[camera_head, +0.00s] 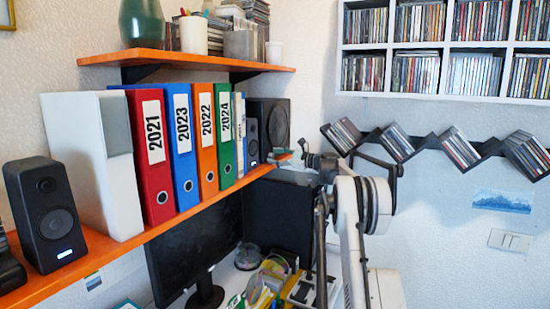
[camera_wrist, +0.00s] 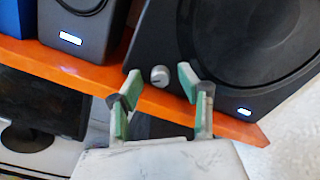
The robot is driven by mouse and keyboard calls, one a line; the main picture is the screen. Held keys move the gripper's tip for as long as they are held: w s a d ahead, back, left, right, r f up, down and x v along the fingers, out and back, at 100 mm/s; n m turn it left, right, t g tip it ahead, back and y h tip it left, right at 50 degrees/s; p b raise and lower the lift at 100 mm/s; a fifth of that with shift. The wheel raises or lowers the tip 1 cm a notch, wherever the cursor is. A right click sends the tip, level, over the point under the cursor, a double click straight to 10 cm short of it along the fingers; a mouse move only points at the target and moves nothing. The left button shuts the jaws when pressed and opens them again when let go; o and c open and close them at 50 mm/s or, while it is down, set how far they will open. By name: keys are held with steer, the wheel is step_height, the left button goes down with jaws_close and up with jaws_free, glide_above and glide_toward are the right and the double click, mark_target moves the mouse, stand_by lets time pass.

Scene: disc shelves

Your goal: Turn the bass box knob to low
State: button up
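The bass box is the big black speaker (camera_wrist: 215,50) at the right of the wrist view. It also shows at the far end of the orange shelf in the head view (camera_head: 273,118). Its small round silver knob (camera_wrist: 160,76) is at its lower left front. The knob's pointer setting is too small to read surely. My gripper (camera_wrist: 160,84) is open, with one green-padded finger on each side of the knob in the picture. I see no clear contact. In the head view my gripper (camera_head: 304,152) is at the bass box's lower right, and the knob cannot be made out.
The orange shelf (camera_wrist: 85,78) runs under the bass box. A smaller black speaker (camera_wrist: 85,28) with a lit light stands left of it. Several binders (camera_head: 155,150) line the shelf. A monitor (camera_head: 195,245) and a cluttered desk are below. Disc racks (camera_head: 395,142) hang at right.

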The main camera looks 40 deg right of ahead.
steer(key=v, duration=1.1)
steer(key=shift+s+d, duration=0.15)
steer(key=shift+s, duration=0.25)
